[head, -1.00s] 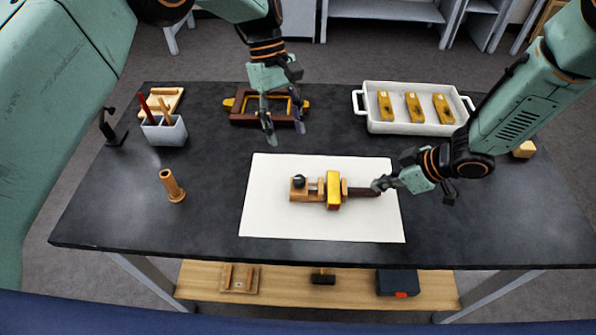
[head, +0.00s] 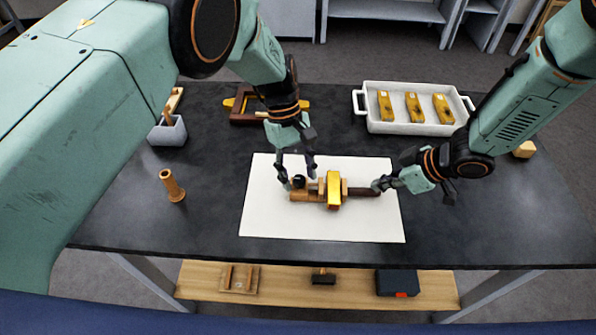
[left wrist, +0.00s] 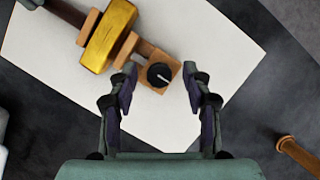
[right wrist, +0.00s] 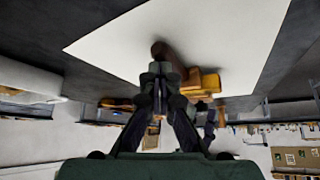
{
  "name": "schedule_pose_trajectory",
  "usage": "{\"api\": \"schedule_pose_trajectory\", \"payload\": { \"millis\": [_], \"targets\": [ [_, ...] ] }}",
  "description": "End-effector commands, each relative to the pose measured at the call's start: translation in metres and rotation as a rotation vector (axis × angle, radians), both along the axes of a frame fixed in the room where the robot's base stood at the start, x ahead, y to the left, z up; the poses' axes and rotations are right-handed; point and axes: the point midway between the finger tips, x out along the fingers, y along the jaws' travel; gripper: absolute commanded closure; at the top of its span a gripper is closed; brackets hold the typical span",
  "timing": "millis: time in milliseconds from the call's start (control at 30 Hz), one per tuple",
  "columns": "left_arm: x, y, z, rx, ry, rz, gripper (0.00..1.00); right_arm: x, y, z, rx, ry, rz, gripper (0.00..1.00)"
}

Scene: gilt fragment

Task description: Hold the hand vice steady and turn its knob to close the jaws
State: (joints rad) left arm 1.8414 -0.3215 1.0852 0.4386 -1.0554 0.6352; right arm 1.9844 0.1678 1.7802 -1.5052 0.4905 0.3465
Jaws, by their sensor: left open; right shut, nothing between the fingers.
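The hand vice lies on the white sheet (head: 270,220). It has a wooden end block (left wrist: 178,70) with a round black knob (left wrist: 160,75), wooden jaws around a gold block (head: 334,190), and a dark handle (head: 364,192) at the right. My left gripper (head: 298,177) is open above the end block. In the left wrist view its fingers (left wrist: 164,88) stand either side of the knob's line, with the knob just beyond the tips; contact cannot be told. My right gripper (head: 381,184) is shut at the handle's end; it also shows shut in the right wrist view (right wrist: 160,80).
A white tray (head: 365,112) with several gold pieces stands at the back right. A dark wooden frame (head: 240,108) lies at the back. A grey holder (head: 167,135) and an upright wooden piece (head: 172,186) stand at the left. The front of the sheet is clear.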

Motion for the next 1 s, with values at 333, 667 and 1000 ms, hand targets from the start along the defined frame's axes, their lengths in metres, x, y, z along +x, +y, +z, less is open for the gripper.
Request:
{"api": "schedule_pose_trajectory", "payload": {
  "millis": [333, 667, 1000],
  "targets": [
    [-0.0002, -0.0001, -0.0006, 0.0, 0.0, 0.0, 0.58, -0.0019, -0.0003, -0.0021, -0.003, 0.006, 0.0, 1.0],
    [-0.0001, 0.0001, -0.0005, 0.0, 0.0, 0.0, 0.86, -0.002, -0.0004, -0.0021, -0.003, 0.006, 0.0, 1.0],
    [-0.0001, 0.0003, -0.0005, 0.001, 0.0, -0.004, 1.0, -0.0019, -0.0005, -0.0022, -0.004, 0.005, -0.001, 1.0]
  ]
}}
